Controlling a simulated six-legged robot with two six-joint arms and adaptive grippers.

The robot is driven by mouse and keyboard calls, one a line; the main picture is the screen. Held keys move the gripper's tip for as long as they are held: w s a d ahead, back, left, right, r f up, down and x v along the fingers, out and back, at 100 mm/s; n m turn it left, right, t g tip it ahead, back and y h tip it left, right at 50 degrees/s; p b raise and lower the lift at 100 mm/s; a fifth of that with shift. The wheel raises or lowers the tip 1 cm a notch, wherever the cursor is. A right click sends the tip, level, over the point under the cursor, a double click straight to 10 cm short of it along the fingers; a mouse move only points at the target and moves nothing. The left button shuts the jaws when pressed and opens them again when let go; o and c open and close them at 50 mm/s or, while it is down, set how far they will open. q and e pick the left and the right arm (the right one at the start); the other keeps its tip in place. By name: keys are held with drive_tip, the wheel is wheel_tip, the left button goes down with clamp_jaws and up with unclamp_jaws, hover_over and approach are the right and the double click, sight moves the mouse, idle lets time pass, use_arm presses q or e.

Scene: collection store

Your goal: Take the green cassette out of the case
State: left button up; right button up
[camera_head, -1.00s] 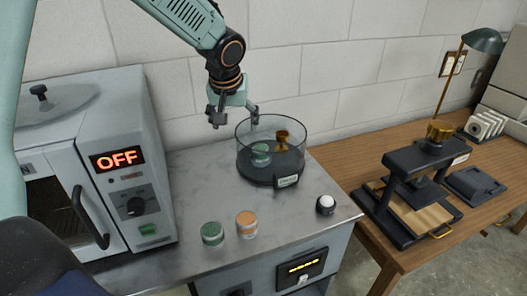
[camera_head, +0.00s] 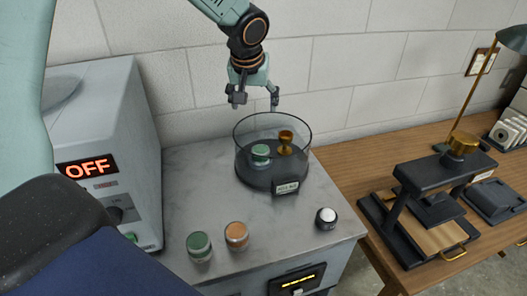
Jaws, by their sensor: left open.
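The case is a round clear-walled container with a dark base (camera_head: 265,179) and a small label in front. A small round green-topped item (camera_head: 260,155), which looks like the green cassette, stands inside it at the left. A brass cup-like piece (camera_head: 285,143) stands to its right. My left gripper (camera_head: 256,101) hangs open and empty above the case's back-left rim, fingers pointing down, apart from the rim. My right gripper is not in view.
A green-topped jar (camera_head: 199,246), an orange-topped jar (camera_head: 236,235) and a dark jar with a white top (camera_head: 326,218) stand in front of the case. A grey oven (camera_head: 100,135) reading OFF is at left. A black press (camera_head: 430,190) stands on the wooden table.

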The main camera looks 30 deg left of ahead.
use_arm(q)
wheel_tip(320, 180, down, 4)
drive_tip(key=w+r+b, duration=0.1)
drive_tip(key=w+b, duration=0.1)
drive_tip(key=b, duration=0.8)
hover_over(260, 150)
drive_tip(key=s, duration=0.2)
wheel_tip(260, 150, down, 8)
drive_tip(key=shift+w+d+f, duration=0.1)
drive_tip(key=shift+s, duration=0.55)
drive_tip(key=x, duration=0.4)
drive_tip(key=w+d+x, duration=0.1)
drive_tip(key=x, duration=0.1)
drive_tip(key=shift+a, duration=0.15)
drive_tip(key=shift+f, duration=0.45)
drive_tip(key=shift+w+a+f, duration=0.1)
drive_tip(key=shift+w+f, duration=0.15)
drive_tip(key=shift+w, duration=0.05)
drive_tip(key=shift+c, duration=0.7)
drive_tip(key=shift+s+r, duration=0.2)
drive_tip(key=shift+s, duration=0.1)
drive_tip(key=c, duration=0.6)
drive_tip(key=shift+w+f, duration=0.1)
drive_tip(key=c, duration=0.3)
drive_tip(key=shift+c, duration=1.2)
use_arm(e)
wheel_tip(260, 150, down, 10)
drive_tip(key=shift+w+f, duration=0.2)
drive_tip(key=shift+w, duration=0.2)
